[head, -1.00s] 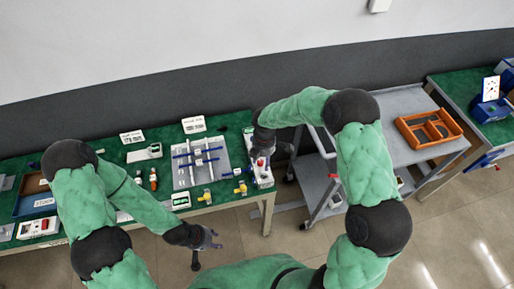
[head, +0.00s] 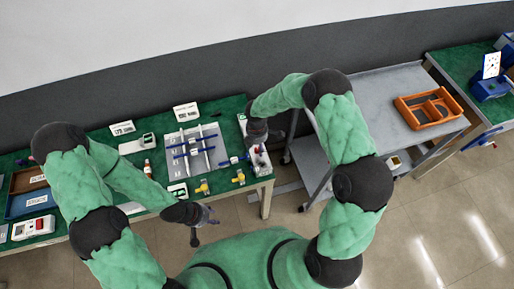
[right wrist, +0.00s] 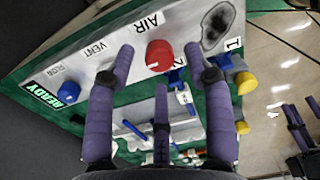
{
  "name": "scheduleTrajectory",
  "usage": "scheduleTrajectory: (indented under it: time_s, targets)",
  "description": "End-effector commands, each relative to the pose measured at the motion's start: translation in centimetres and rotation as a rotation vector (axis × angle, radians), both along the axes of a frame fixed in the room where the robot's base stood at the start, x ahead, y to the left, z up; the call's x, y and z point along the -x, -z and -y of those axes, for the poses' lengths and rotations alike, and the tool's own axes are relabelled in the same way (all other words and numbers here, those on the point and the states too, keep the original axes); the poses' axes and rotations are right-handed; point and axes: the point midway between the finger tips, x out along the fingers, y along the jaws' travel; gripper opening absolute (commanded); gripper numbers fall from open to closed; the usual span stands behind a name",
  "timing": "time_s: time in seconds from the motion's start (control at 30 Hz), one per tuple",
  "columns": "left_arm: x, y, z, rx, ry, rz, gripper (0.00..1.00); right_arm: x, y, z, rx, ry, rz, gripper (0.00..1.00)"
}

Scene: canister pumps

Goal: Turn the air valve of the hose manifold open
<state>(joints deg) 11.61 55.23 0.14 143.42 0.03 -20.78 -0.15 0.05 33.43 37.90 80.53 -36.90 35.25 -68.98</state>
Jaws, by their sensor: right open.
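The hose manifold (head: 262,170) is a white box at the right end of the green bench in the head view. In the right wrist view its white panel (right wrist: 95,62) carries the words FLOW, VENT and AIR and a READY label. A round red knob (right wrist: 159,57) sits beside AIR, and a blue knob (right wrist: 69,91) is near FLOW. My right gripper (right wrist: 159,60) is open, its purple fingers spread around the red knob; contact cannot be told. In the head view my right gripper (head: 259,138) partly covers the manifold. My left gripper (head: 208,217) hangs before the bench's front edge.
A grey plate with blue and white bars (head: 188,165) lies left of the manifold. Yellow fittings (head: 238,177) stand near the bench's front edge. A grey cart (head: 365,95) with an orange tray (head: 430,108) is at right. The floor in front is clear.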

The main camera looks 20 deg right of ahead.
Motion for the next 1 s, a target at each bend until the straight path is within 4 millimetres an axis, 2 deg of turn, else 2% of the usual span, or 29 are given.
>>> scheduleTrajectory:
  time_s: [0.2,0.5,0.6,0.7,1.0]
  targets:
    - [0.0,0.1,0.0,0.000,0.000,0.000,0.40,0.0,1.6,0.0,0.000,0.001,0.001,0.53]
    - [0.0,0.1,0.0,0.000,0.000,0.000,0.40,0.0,1.7,0.0,0.000,0.001,0.001,0.53]
    - [0.0,0.1,0.0,0.000,0.000,0.000,0.40,0.0,1.7,0.0,0.000,0.001,0.001,0.24]
    - [0.0,0.1,0.0,0.000,0.000,0.000,0.40,0.0,1.7,0.0,0.000,0.000,0.001,0.00]
    - [0.0,0.4,0.0,0.000,0.000,0.000,0.40,0.0,1.8,0.0,-0.001,0.018,0.001,0.00]
